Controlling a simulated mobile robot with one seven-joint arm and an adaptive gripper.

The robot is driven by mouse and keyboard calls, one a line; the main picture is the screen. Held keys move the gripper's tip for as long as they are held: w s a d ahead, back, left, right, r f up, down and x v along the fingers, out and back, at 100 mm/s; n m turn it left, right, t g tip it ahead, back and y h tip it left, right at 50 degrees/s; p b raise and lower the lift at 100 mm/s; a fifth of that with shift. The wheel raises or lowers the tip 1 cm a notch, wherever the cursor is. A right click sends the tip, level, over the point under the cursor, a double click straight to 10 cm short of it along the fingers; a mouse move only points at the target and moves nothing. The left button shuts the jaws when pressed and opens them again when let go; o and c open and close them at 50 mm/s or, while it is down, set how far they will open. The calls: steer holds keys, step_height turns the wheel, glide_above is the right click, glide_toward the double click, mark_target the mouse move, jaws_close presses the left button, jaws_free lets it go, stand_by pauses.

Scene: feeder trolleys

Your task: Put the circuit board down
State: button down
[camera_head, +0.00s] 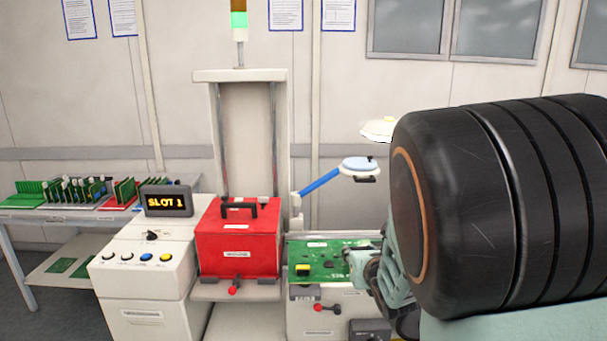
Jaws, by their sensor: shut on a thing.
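The circuit board (325,268) is green with a yellow part near its front left corner and small dark parts. It shows right of the red box, above the right end of the bench. My gripper (352,260) is shut on the board's right side. My arm hides part of the gripper and what lies to the right of it. I cannot tell whether the board touches a surface below it.
A red box (237,250) with a black handle stands left of the board. A control console (150,245) shows "SLOT 1". A blue-armed lamp (335,180) reaches over behind the board. A table (40,216) with several racked green boards stands at the far left.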

steer(key=shift+s+a+r, duration=0.1)
steer(key=shift+r, duration=0.25)
step_height(320, 180, down, 6)
steer(key=s, duration=0.1)
steer(key=shift+s+d, duration=0.2)
steer(key=shift+s, duration=0.1)
